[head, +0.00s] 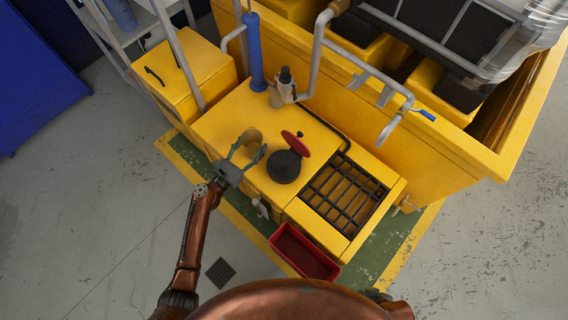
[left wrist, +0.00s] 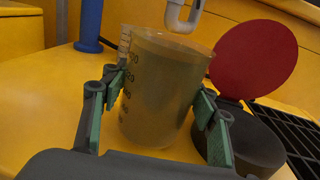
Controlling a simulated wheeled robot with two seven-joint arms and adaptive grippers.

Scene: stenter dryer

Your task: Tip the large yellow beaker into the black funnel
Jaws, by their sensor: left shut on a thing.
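The large yellow beaker (head: 252,136) is a see-through, yellowish cup with dark measuring marks. It stands upright over the yellow machine top, and it also fills the middle of the left wrist view (left wrist: 160,95). My left gripper (head: 248,152) is shut on it, with green finger pads on both sides of its wall. I cannot tell whether its base touches the surface. The black funnel (head: 284,168) is just to the right of the beaker, with its round red lid (head: 296,143) raised; in the left wrist view the funnel (left wrist: 258,145) is partly behind a finger. My right gripper is not in view.
A blue cylinder (head: 255,52) and a grey pipe (head: 318,50) stand behind the beaker. A black grate (head: 345,190) lies right of the funnel. A red bin (head: 303,252) is at the front edge.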

